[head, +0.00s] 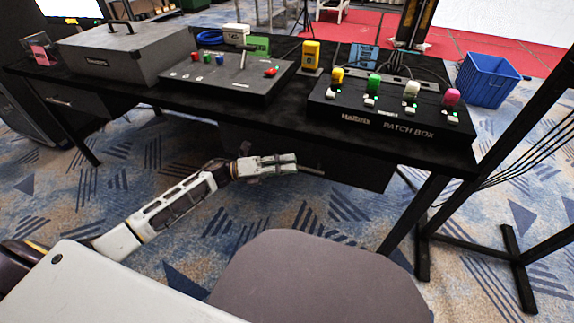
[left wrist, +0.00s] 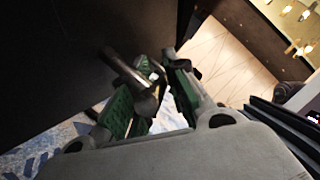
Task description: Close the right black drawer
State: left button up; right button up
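The right black drawer (head: 345,166) sits under the right part of the black desk, with a short metal handle (head: 312,171) on its front. In the head view I cannot tell how far it stands out. My left gripper (head: 278,164) is at the drawer front, just left of the handle. In the left wrist view its green-padded fingers (left wrist: 152,100) are apart, with the metal handle (left wrist: 132,75) reaching in between them from the dark front panel (left wrist: 65,60). Whether the handle touches a finger is unclear. My right gripper is not in view.
The desk (head: 230,108) carries a grey case (head: 120,52), a control panel (head: 230,78) and a patch box (head: 390,112). A grey chair seat (head: 315,280) stands in front. A blue bin (head: 487,80) and a black metal frame (head: 510,255) are at right.

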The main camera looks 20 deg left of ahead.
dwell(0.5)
pick_arm(q)
jog(key=v, duration=1.2)
dwell(0.6)
